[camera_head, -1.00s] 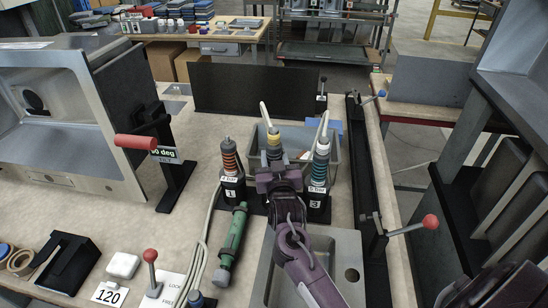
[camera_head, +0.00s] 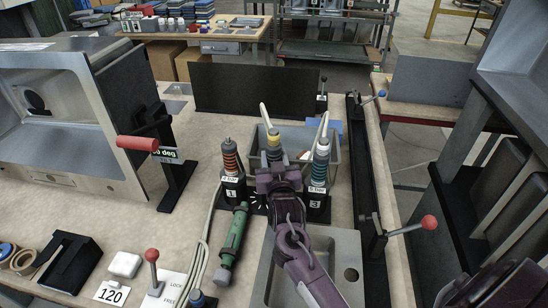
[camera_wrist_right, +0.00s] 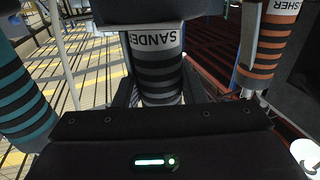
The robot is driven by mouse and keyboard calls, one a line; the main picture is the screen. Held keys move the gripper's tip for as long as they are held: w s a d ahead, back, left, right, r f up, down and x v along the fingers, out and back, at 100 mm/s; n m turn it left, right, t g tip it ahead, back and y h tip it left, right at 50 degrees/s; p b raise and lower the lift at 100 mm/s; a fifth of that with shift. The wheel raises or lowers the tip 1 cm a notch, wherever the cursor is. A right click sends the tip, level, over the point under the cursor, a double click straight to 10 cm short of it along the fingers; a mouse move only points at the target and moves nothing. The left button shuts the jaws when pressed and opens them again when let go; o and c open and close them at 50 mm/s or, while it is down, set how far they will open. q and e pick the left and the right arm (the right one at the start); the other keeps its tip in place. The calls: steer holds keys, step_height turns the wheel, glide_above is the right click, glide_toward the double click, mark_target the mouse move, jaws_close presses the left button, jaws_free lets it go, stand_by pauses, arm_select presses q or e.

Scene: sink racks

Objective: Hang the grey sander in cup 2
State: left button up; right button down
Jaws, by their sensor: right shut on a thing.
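The grey sander (camera_wrist_right: 159,75) has black bands and a pale label reading "SANDER" in the right wrist view. Its yellow-banded end (camera_head: 274,147) shows in the head view, upright between two other tools, with a cable rising from it. My right gripper (camera_head: 279,178) is shut around the sander's body, and its dark fingers (camera_wrist_right: 155,98) flank it in the wrist view. Cup 2 and its label are hidden behind my gripper, so I cannot tell how the sander sits in it. My left gripper is not in view.
An orange-banded tool (camera_head: 229,157) stands in cup 1 (camera_head: 233,188) and a teal-banded tool (camera_head: 320,161) in cup 3 (camera_head: 316,203), both close to my gripper. A green tool (camera_head: 233,240) lies in front. A grey bin (camera_head: 303,135) is behind; a sink (camera_head: 348,251) is near.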

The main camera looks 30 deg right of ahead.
stand_by(0.5)
steer(key=c, duration=0.8)
jaws_free()
steer(key=shift+c, duration=0.2)
steer(key=shift+f, duration=0.2)
